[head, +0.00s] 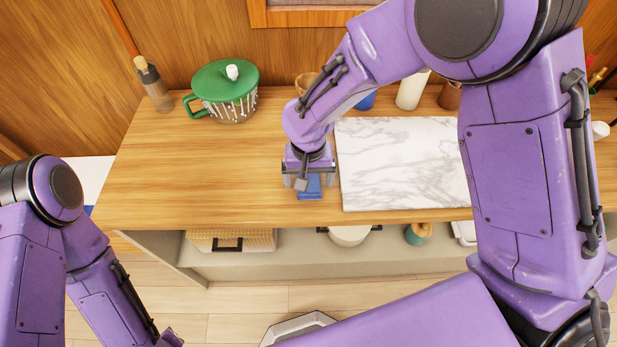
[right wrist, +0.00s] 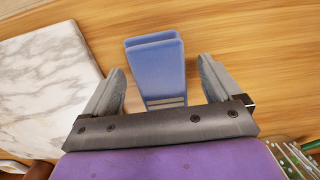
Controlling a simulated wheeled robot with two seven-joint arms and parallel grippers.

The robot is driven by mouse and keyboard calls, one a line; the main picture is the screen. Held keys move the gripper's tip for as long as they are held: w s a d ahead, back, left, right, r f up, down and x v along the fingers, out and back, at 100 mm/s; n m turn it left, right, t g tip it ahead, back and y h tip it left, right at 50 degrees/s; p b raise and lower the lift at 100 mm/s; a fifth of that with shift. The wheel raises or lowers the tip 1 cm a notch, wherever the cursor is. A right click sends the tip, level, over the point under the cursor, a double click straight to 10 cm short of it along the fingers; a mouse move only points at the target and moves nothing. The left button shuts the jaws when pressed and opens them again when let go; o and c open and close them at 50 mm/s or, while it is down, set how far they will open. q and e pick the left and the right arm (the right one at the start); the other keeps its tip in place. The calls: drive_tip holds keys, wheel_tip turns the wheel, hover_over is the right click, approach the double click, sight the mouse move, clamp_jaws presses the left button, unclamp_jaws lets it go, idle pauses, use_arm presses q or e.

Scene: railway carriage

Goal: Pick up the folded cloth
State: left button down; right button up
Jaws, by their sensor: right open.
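The folded cloth (head: 310,188) is blue and lies on the wooden counter just left of the marble slab. In the right wrist view the folded cloth (right wrist: 155,68) shows its layered fold and a pale striped patch near the gripper. My right gripper (head: 306,180) is above the cloth, partly hiding it in the head view. In the right wrist view my right gripper (right wrist: 160,70) is open, with one finger on each side of the cloth and gaps on both sides. My left arm is at the lower left, and its gripper is out of view.
The marble slab (head: 400,165) lies close to the right of the cloth. A green-lidded pot (head: 225,92), a bottle (head: 153,85) and a white cylinder (head: 411,91) stand at the back. The counter (head: 190,170) left of the cloth is clear. A shelf below holds a basket (head: 230,240).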

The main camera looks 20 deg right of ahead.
drive_tip(key=shift+f, duration=0.55)
drive_tip(key=c, duration=1.2)
drive_tip(key=shift+o, duration=0.2)
drive_tip(key=shift+r+b, duration=0.5)
drive_tip(key=shift+r, duration=1)
drive_tip(key=s+a+r+p, duration=0.3)
drive_tip(key=s+a+r, duration=0.4)
drive_tip(key=s+r, duration=0.3)
drive_tip(key=shift+s, duration=1.2)
